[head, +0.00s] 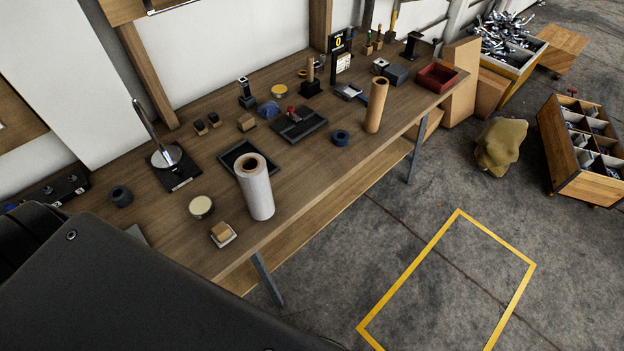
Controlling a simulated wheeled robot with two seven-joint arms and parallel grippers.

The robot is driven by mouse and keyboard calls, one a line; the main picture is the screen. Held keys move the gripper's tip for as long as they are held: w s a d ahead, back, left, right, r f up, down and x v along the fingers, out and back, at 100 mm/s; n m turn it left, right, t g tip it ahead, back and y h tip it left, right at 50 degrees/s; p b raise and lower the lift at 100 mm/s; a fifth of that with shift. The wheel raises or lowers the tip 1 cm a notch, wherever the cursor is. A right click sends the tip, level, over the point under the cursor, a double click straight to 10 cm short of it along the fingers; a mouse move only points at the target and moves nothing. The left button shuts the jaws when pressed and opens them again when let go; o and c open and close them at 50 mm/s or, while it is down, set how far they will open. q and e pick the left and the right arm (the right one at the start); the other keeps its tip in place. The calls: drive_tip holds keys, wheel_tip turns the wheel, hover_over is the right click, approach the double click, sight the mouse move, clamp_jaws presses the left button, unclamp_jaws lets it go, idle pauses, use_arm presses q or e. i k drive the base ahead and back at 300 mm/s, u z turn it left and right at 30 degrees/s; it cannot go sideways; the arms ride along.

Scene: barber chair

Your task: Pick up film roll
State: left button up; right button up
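A grey-white film roll (257,191) with a brown core stands upright near the front edge of the wooden workbench (310,170). Neither of my grippers shows in the head view. A large dark part fills the lower left corner and hides the near end of the bench.
Near the film roll are a dark tray (234,154), a round tin (201,206) and a small block (221,232). Open floor (440,290) with yellow marking lies before the bench; crates stand right.

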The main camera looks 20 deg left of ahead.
sight(251, 169)
drive_tip(key=z, duration=0.2)
drive_tip(key=k, duration=1.3)
drive_tip(key=u, duration=1.9)
drive_tip(key=i, duration=0.5)
